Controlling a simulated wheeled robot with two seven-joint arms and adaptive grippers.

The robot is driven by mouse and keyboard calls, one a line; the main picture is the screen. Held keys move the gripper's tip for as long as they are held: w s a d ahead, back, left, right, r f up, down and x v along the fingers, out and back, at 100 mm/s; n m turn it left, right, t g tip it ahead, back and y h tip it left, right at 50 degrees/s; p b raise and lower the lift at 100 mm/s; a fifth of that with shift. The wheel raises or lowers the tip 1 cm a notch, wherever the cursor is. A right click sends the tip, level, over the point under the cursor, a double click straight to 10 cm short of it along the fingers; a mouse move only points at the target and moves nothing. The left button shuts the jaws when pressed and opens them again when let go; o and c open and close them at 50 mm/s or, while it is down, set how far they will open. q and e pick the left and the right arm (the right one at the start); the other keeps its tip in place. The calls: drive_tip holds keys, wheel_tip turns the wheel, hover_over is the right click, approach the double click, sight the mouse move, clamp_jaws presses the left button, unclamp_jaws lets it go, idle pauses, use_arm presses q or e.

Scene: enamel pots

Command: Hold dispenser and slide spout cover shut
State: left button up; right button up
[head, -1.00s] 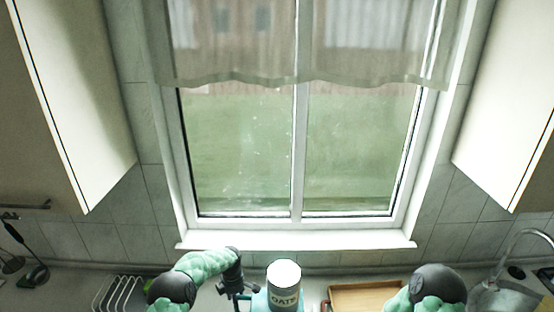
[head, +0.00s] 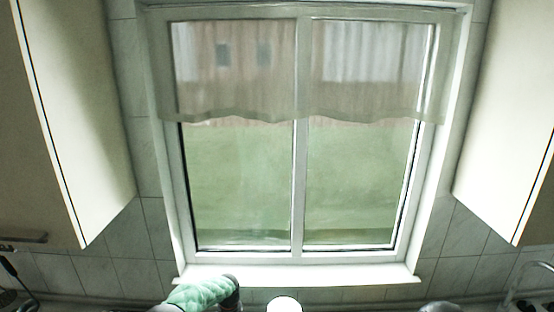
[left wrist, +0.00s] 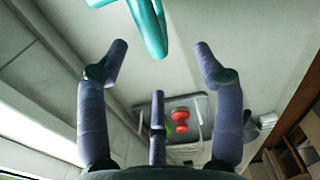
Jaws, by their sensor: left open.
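The white top of the dispenser (head: 284,304) shows at the bottom edge of the head view, and its body is cut off below. No spout cover can be made out. My right gripper is out of view.
A grey rack or tray (left wrist: 185,120) with a red item (left wrist: 180,120) and a green one lies on the counter beyond the fingers. A window (head: 297,160) fills the back, with wall cabinets (head: 70,110) on both sides. A tap (head: 520,275) is at the far right.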

use_arm(q)
wheel_tip(320, 180, up, 18)
drive_tip(key=p, duration=0.2)
idle(0.9)
